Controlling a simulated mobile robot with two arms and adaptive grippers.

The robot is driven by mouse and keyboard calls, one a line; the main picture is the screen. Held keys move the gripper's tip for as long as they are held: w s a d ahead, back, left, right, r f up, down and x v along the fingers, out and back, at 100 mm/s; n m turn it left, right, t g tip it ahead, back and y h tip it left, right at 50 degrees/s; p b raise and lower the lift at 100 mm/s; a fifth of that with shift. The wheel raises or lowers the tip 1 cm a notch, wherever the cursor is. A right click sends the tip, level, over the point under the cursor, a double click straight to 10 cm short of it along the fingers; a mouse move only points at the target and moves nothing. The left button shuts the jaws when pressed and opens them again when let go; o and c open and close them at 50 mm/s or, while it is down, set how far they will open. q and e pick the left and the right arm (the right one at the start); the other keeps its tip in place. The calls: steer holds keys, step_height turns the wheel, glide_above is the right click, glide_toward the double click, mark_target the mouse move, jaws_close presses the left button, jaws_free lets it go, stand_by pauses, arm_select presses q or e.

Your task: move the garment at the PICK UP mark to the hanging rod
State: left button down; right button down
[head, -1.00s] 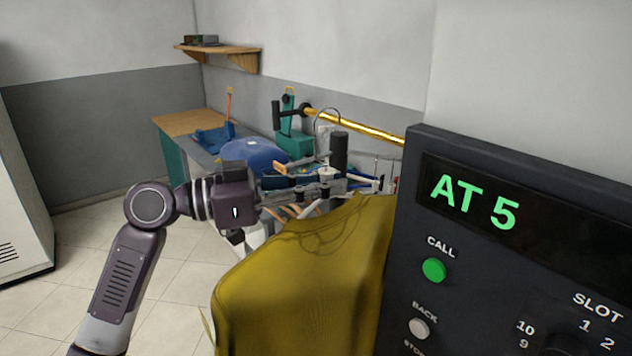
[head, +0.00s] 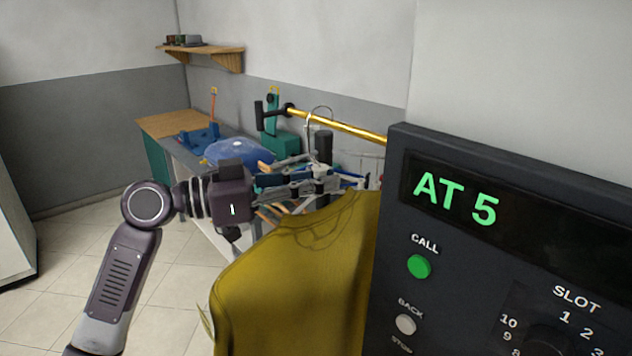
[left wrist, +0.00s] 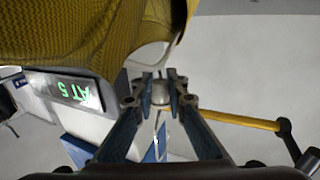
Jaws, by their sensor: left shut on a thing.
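The mustard-yellow garment (head: 295,275) hangs on a hanger in the middle of the head view; it also fills the upper left of the left wrist view (left wrist: 75,30). My left gripper (head: 325,178) is shut on the hanger's neck, seen close up in the left wrist view (left wrist: 160,92). The thin metal hook (head: 310,122) rises above the fingers and overlaps the hanging rod in the picture. The gold hanging rod (head: 350,128) runs behind it; I cannot tell whether they touch. The rod also shows in the left wrist view (left wrist: 238,120). My right gripper is out of view.
A dark control panel reading "AT 5" (head: 455,200) stands close at the right, beside the garment. Behind are a workbench (head: 170,125) with a blue rounded thing (head: 235,151), and a wall shelf (head: 205,50). The floor at left is clear.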

mark_target(345, 194)
arm_select(q)
steer(key=shift+w+d, duration=0.1)
stand_by(0.3)
steer(key=shift+w+d, duration=2.05)
steer(key=shift+d, duration=0.05)
steer(key=shift+f+b, duration=1.55)
steer(key=shift+b, duration=0.25)
steer(key=shift+f+b, duration=0.2)
steer(key=shift+b, duration=0.15)
steer(key=c, duration=1.8)
jaws_free()
steer(key=shift+c, duration=0.2)
